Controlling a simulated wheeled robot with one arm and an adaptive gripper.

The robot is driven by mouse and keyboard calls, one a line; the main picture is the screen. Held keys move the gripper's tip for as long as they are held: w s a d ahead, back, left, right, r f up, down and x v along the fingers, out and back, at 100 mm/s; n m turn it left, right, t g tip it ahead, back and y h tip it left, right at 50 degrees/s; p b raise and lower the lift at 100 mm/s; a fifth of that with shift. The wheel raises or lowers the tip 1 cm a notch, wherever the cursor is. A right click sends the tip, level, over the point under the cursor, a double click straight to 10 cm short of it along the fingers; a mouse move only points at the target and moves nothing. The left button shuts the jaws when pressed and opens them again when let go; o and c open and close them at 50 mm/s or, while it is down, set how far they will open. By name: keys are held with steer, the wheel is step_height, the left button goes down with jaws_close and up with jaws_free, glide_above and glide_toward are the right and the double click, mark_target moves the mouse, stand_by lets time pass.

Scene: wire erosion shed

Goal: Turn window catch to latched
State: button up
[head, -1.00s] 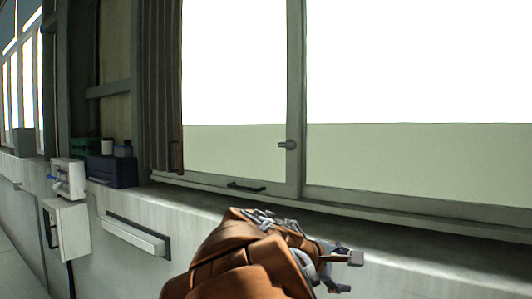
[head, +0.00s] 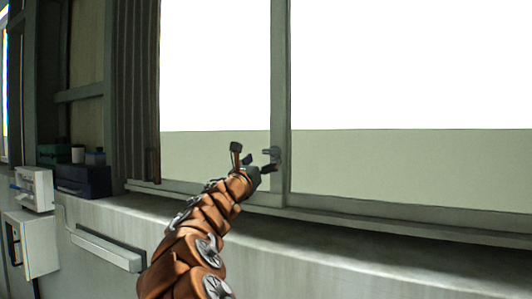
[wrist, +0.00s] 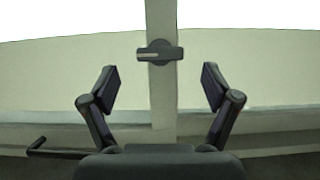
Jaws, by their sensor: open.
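The window catch (wrist: 160,53) is a small dark lever on a round base, mounted on the pale vertical window frame post (wrist: 161,95). Its lever lies horizontal in the wrist view. In the head view the catch (head: 272,152) shows just right of my gripper's fingers, partly behind them. My gripper (head: 255,155) is open and empty. In the wrist view the two fingers of my gripper (wrist: 160,88) stand wide apart on either side of the post, with the catch above and between the fingertips. I cannot tell how far the catch is in depth.
A dark bar handle (wrist: 50,150) sits low on the left of the window. The sill (head: 330,235) runs below and is bare on the right. A dark blue box (head: 83,180) stands at its left end, and white wall boxes (head: 30,240) hang at far left.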

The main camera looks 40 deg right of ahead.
mark_target(271, 153)
steer(key=shift+p+x, duration=0.65)
steer(key=shift+x, duration=1.8)
steer(key=shift+s, duration=0.1)
